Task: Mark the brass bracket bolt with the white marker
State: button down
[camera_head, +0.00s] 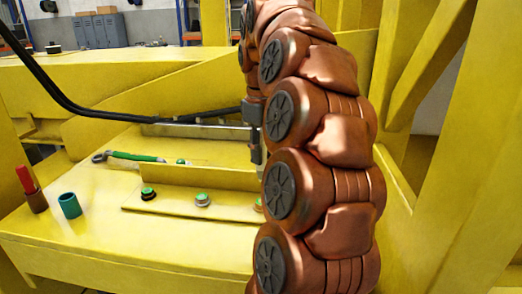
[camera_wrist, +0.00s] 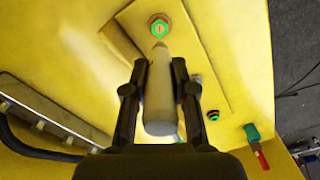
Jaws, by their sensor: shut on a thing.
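My gripper (camera_wrist: 160,75) is shut on the white marker (camera_wrist: 158,95), its pointed tip facing away from the wrist. In the wrist view the tip is just below a brass-coloured bolt with a green top (camera_wrist: 158,27); I cannot tell whether they touch. In the head view this bolt (camera_head: 259,204) is partly hidden by my arm, at the right of a row on the yellow bracket (camera_head: 235,206). A silvery bolt (camera_head: 203,199) and a dark-based bolt (camera_head: 148,193), both green-topped, stand to its left. The dark one also shows in the wrist view (camera_wrist: 213,115).
A green-handled wrench (camera_head: 130,157) lies behind the bracket. A black cable (camera_head: 75,108) arcs above. Yellow beams (camera_head: 430,60) rise at right.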

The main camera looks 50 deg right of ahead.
aim_at(261, 181)
jog(key=shift+f+b, duration=1.2)
jog(key=shift+f, duration=1.1)
jog(key=shift+f+b, duration=0.5)
jog(key=shift+f, duration=0.3)
jog(key=shift+r, duration=0.1)
jog(key=shift+r+p, duration=1.7)
jog(key=shift+r, duration=1.25)
